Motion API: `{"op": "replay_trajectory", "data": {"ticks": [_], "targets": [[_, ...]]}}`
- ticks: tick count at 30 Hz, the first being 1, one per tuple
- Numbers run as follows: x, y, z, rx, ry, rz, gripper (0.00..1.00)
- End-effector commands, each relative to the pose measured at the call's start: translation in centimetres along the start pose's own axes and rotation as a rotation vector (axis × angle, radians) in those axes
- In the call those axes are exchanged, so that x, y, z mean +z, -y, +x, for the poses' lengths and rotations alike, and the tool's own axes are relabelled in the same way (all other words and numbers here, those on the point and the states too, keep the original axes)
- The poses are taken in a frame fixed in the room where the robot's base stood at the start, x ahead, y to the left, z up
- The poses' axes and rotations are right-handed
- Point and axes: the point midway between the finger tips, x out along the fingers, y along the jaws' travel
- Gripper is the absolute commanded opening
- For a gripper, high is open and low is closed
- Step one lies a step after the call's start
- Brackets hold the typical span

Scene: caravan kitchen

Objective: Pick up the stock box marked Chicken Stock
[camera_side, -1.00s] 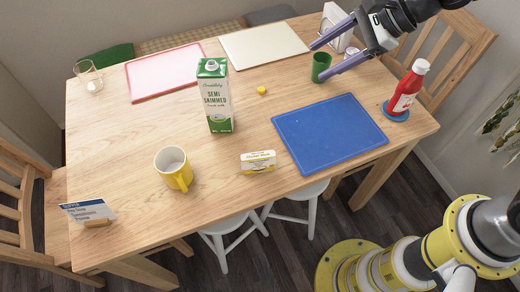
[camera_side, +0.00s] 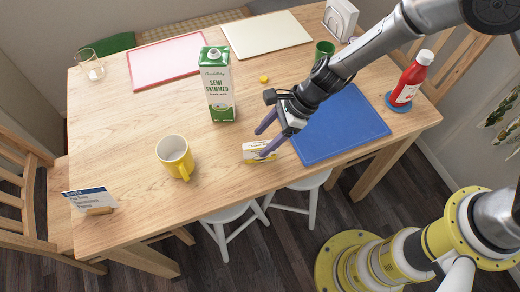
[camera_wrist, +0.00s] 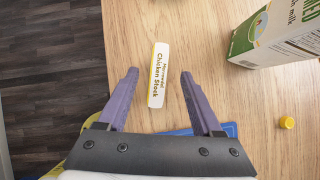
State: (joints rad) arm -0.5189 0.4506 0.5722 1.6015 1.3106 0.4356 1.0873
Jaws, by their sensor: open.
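The stock box (camera_side: 257,152) is a small white and yellow box on the table near its front edge, just left of the blue board. In the wrist view the box (camera_wrist: 158,75) reads Chicken Stock and lies between the lines of the two fingers, beyond their tips. My gripper (camera_side: 264,141) has purple fingers, spread and empty, above and close to the box. In the wrist view my gripper (camera_wrist: 160,80) is open, with a gap on each side of the box.
A blue board (camera_side: 338,125) lies right of the box. A milk carton (camera_side: 219,88) stands behind it, with a yellow lump (camera_side: 264,79) nearby. A yellow mug (camera_side: 174,155) stands to the left. A red bottle (camera_side: 411,78) and green cup (camera_side: 324,50) stand further right.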

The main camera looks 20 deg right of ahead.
Motion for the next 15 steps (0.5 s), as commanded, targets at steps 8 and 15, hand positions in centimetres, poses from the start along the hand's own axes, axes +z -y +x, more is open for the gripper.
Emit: {"op": "replay_trajectory", "data": {"ticks": [8, 15], "targets": [[-0.2, -0.2, 2.2, 0.002, -0.002, 0.000, 0.67], [-0.2, -0.2, 5.4, 0.000, -0.001, 0.000, 0.67]]}}
